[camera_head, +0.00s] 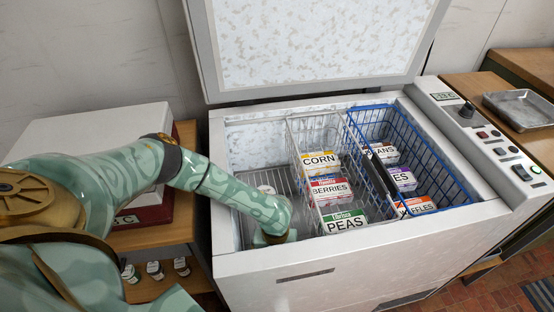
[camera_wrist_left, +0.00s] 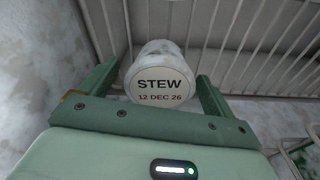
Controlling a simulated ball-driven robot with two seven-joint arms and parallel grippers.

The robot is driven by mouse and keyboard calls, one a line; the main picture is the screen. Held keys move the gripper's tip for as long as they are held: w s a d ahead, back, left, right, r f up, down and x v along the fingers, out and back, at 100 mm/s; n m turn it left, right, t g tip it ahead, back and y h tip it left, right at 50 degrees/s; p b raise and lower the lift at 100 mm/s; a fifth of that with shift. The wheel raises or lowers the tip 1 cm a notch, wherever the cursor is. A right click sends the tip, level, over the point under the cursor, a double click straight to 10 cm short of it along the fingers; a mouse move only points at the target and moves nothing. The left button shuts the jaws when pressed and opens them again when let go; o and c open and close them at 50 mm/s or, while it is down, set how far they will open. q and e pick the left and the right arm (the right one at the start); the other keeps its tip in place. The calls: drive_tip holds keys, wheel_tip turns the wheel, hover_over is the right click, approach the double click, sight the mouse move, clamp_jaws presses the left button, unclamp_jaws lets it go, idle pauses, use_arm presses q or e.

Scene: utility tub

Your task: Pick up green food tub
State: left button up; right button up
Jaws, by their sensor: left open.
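A round, frosty whitish tub (camera_wrist_left: 160,88) labelled STEW, 12 DEC 26 stands in the left wrist view; no green shows on it. My left gripper (camera_wrist_left: 158,72) is open, with one green finger on each side of the tub. I cannot tell whether either finger touches it. In the head view my left arm reaches down into the left part of the open freezer (camera_head: 350,245), and its fingers are hidden there. My right gripper is not in view.
A white wire basket (camera_head: 307,130) holds CORN, BERRIES and green PEAS (camera_head: 345,221) boxes. A blue wire basket (camera_head: 440,165) to its right holds more boxes. The freezer's raised lid (camera_head: 320,45) stands behind. A metal tray (camera_head: 520,108) lies on the right bench.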

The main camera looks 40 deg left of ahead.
use_arm(q)
drive_tip(key=shift+r, duration=0.15)
drive_tip(key=c, duration=1.2)
